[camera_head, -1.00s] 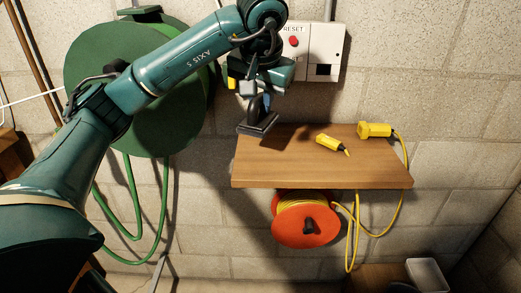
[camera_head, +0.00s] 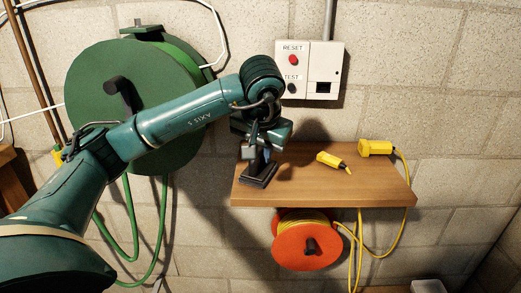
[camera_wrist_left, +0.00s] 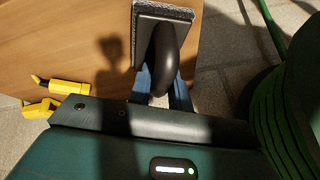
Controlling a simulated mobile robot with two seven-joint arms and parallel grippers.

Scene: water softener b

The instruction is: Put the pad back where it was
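The pad (camera_head: 258,176) is a dark block with a curved handle, over the left end of the wooden shelf (camera_head: 330,180). My left gripper (camera_head: 257,155) is shut on its handle. In the left wrist view the blue-tipped fingers (camera_wrist_left: 160,88) lie on both sides of the black handle (camera_wrist_left: 165,55). The pad's block with a grey, rough edge (camera_wrist_left: 164,14) shows at the top there. I cannot tell whether its underside touches the shelf. My right gripper is not in view.
A yellow plug (camera_head: 328,160) and a yellow socket (camera_head: 376,148) lie on the shelf, right of the pad. An orange cord reel (camera_head: 305,246) hangs below. A green hose reel (camera_head: 95,95) is on the left wall. A RESET/TEST box (camera_head: 325,72) is above.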

